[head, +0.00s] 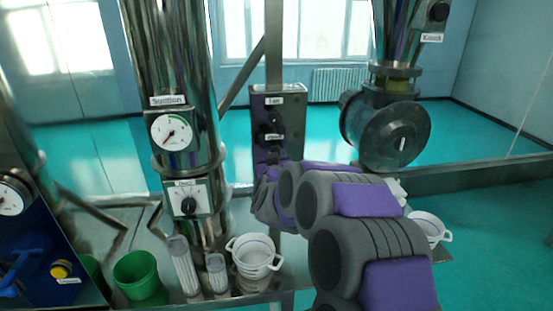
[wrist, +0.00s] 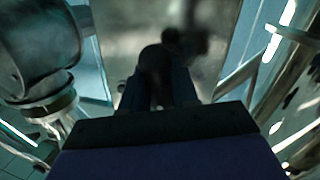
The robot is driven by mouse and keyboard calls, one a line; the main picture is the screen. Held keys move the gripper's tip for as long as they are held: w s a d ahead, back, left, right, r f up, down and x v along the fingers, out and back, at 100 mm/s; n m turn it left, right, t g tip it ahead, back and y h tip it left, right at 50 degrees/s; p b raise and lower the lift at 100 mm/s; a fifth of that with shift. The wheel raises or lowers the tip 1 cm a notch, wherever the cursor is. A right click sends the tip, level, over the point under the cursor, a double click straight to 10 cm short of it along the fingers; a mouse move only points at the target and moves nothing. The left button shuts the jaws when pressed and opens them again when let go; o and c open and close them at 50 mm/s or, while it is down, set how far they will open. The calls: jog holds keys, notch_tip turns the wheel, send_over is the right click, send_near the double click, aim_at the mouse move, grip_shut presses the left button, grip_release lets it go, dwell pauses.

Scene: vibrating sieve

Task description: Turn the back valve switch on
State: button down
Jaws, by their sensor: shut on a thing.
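A grey metal switch box (head: 285,103) stands on a post past the table, with small white labels and dark knobs (head: 268,130) on its face. My arm reaches to the lower part of this box and hides it, and the fingertips do not show clearly in the head view. In the wrist view my gripper (wrist: 160,88) is shut on a dark round knob (wrist: 153,66) in front of a blurred grey panel (wrist: 130,30). Another dark knob (wrist: 188,42) sits just beyond it to the right. I cannot read which switch is held or how it is turned.
A steel column with a gauge (head: 171,131) and a dial (head: 188,198) stands left of the box. A round metal housing (head: 390,130) is at the right. A green bucket (head: 140,275), clear cylinders (head: 183,265) and a white pot (head: 254,257) stand on the table.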

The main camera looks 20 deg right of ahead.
jog(key=m, duration=0.4)
jog(key=shift+f+g+y+b, duration=0.2)
jog(key=shift+g+y+b, duration=0.1)
jog(key=shift+y+b, duration=0.1)
jog(key=shift+m+y+b, duration=0.35)
jog(key=shift+m+y, duration=0.15)
jog(key=shift+m, duration=1)
jog(key=c, duration=1.3)
grip_release()
jog(key=o, duration=0.3)
jog(key=shift+w+f, duration=0.1)
jog(key=shift+w, duration=0.1)
jog(key=shift+s+d, duration=0.1)
jog(key=shift+r, duration=0.2)
jog(key=shift+s, duration=0.15)
